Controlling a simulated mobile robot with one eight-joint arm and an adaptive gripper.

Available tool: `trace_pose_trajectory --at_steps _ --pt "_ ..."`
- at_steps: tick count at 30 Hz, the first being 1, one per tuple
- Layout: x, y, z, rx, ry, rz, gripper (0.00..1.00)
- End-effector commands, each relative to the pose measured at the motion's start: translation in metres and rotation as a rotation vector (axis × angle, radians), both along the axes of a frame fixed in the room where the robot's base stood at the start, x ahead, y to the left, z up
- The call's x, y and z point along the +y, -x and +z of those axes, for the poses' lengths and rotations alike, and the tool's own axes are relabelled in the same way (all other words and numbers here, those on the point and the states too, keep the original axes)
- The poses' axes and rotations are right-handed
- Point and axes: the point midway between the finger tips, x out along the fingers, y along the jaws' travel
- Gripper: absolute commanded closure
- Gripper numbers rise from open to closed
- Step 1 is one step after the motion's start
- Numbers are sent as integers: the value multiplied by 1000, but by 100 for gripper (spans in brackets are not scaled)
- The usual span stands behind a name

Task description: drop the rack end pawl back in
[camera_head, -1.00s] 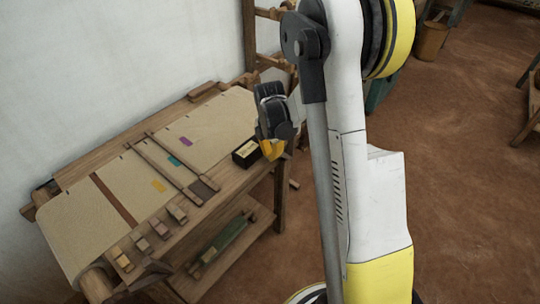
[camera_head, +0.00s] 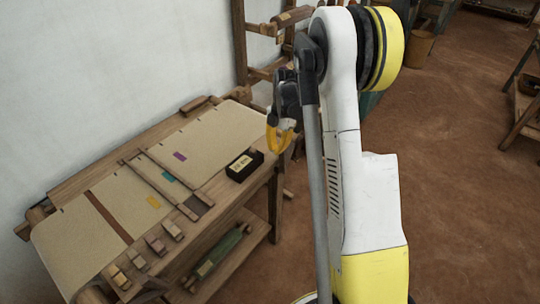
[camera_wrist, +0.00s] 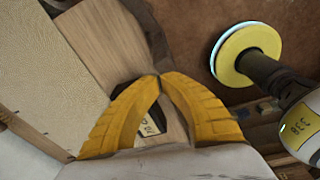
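I cannot make out the rack end pawl in either view. A wooden upright frame with rungs (camera_head: 239,45) stands at the back against the wall, partly behind my arm; I cannot tell whether it is the rack. My gripper (camera_head: 277,151) has yellow fingers and hangs beyond the right end of the loom table, to the right of a small black box with a pale label (camera_head: 245,166). In the wrist view my gripper (camera_wrist: 157,75) has its fingertips together, with nothing seen between them. Part of a pale label (camera_wrist: 150,127) shows between the fingers.
The loom table carries pale cloth (camera_head: 90,248), wooden bars and several small blocks along its front edge. A green roller (camera_head: 222,250) lies on the lower shelf. A bucket (camera_head: 418,48) stands at the back right. The brown floor right of my arm is mostly clear.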

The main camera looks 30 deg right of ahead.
Motion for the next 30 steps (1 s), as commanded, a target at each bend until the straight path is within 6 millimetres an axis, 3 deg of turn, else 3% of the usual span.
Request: trace_pose_trajectory --at_steps 13,30 --pt "-36 -13 5 0 0 0 100" --pt "-44 -16 4 0 0 0 100"
